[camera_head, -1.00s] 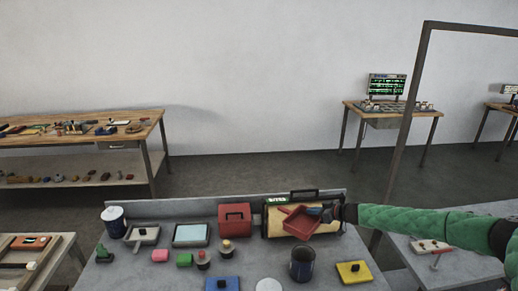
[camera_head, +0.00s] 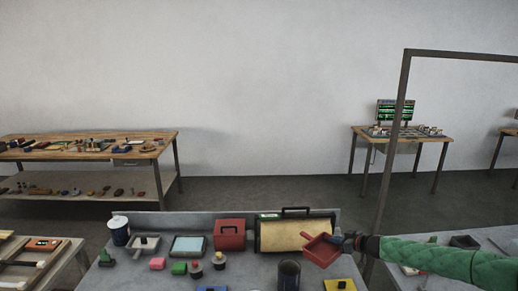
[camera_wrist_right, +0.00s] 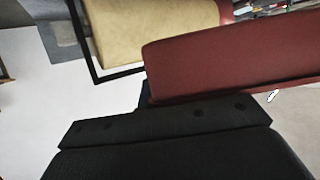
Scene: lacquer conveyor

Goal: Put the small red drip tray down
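The small red drip tray (camera_head: 322,250) hangs tilted above the right part of the grey table in the head view, in front of the tan-faced case. My right gripper (camera_head: 341,242) is at the tray's right edge and appears shut on it. In the right wrist view the red tray (camera_wrist_right: 230,52) fills the upper right, right against the dark gripper (camera_wrist_right: 165,120). The fingertips themselves are mostly hidden there. My left gripper is not in view.
The grey table (camera_head: 140,275) holds a tan-faced case (camera_head: 285,235), a red box (camera_head: 230,236), a dark cup (camera_head: 289,273), a yellow block (camera_head: 340,285), a grey tray (camera_head: 145,245), and a blue-white can (camera_head: 119,231). A metal frame post (camera_head: 390,150) stands behind my right arm.

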